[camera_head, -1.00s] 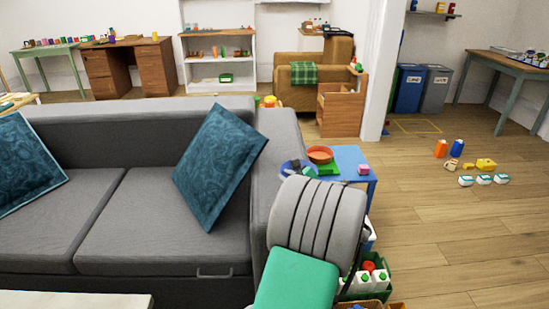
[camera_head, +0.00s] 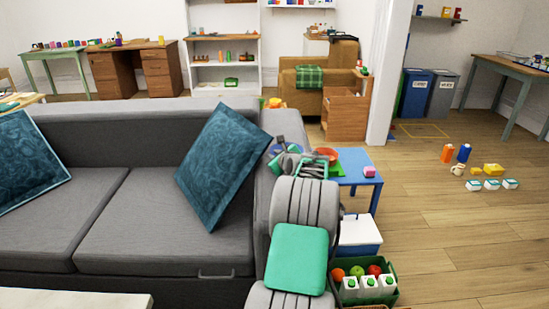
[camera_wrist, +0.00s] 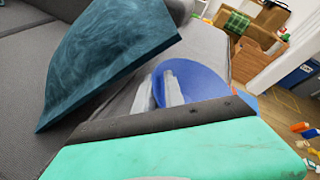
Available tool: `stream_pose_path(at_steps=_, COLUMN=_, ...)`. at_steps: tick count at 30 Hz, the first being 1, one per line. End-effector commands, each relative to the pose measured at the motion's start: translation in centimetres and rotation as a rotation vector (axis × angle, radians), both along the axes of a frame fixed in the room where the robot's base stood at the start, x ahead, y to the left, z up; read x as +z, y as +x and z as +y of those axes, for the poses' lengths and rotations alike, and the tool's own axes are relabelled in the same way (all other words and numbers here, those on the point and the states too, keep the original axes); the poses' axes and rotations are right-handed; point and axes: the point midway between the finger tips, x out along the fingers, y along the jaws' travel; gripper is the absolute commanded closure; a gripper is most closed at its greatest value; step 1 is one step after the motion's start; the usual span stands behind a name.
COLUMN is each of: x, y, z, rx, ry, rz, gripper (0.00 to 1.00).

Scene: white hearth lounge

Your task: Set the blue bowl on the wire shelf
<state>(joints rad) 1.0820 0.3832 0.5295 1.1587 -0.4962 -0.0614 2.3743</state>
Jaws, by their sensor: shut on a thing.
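The blue bowl (camera_head: 274,150) shows in part in the head view, above the sofa arm and left of the blue side table. My gripper (camera_head: 284,147) is there with it, partly hidden by my arm. In the wrist view the blue bowl (camera_wrist: 207,84) is tilted towards the camera. My gripper's two pale fingers (camera_wrist: 167,88) are close together, shut on the bowl near its left side. No shelf is clearly made of wire; a white shelf unit (camera_head: 224,87) with small items stands at the back wall.
The grey sofa (camera_head: 130,215) with a teal cushion (camera_head: 222,165) is left of my arm. A green crate (camera_head: 388,298) with cartons sits below.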

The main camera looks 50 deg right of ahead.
Motion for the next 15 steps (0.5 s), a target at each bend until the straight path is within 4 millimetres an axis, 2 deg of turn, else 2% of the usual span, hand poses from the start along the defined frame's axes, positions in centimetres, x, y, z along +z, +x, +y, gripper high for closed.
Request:
stream_pose_path(at_steps=2, x=-0.09, y=0.04, z=0.02, rx=0.001, ry=-0.001, rz=-0.001, gripper=1.00)
stream_pose_path(at_steps=3, x=-0.19, y=0.03, z=0.04, rx=0.000, ry=0.000, rz=-0.001, gripper=0.85)
stream_pose_path(at_steps=10, x=-0.19, y=0.03, z=0.07, rx=0.001, ry=0.000, rz=-0.001, gripper=0.66)
stream_pose_path(at_steps=15, x=-0.18, y=0.03, z=0.06, rx=0.001, ry=0.000, rz=-0.001, gripper=0.64)
